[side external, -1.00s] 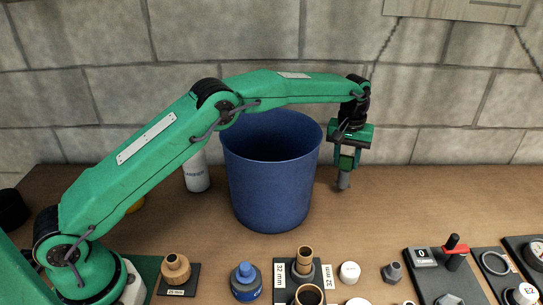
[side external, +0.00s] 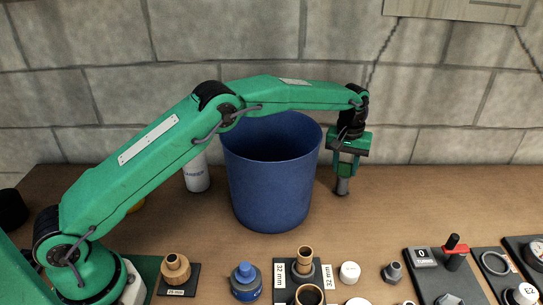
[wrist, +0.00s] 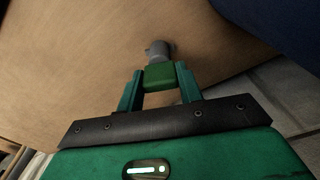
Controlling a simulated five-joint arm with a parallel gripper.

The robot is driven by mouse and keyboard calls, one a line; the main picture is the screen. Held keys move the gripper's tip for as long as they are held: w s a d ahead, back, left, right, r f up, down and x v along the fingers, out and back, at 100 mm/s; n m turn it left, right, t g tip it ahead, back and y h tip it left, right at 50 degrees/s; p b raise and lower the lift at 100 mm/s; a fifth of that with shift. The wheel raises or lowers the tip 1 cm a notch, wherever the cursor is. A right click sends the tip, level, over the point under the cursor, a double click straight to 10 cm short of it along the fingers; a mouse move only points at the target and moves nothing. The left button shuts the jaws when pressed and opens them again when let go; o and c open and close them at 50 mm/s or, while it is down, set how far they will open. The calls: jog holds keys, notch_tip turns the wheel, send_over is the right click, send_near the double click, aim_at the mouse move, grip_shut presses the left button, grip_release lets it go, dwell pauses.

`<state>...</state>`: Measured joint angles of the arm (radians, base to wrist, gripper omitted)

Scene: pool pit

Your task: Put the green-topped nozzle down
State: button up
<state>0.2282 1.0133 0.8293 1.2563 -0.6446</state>
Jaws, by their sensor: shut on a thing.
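My gripper (side external: 346,166) is shut on the green-topped nozzle (side external: 342,186), to the right of the blue bucket. The nozzle hangs roughly upright, grey end down, just above or on the bench; I cannot tell whether it touches. In the wrist view my gripper (wrist: 159,77) has its two green fingers on either side of the nozzle's green top. The nozzle's grey body (wrist: 158,50) shows beyond it against the wood.
The bench (side external: 440,205) right of my gripper is clear.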

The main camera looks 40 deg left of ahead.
jog(key=shift+f, duration=0.55)
jog(key=o, duration=1.2)
jog(key=shift+s+r, duration=0.15)
jog(key=shift+r, duration=3.8)
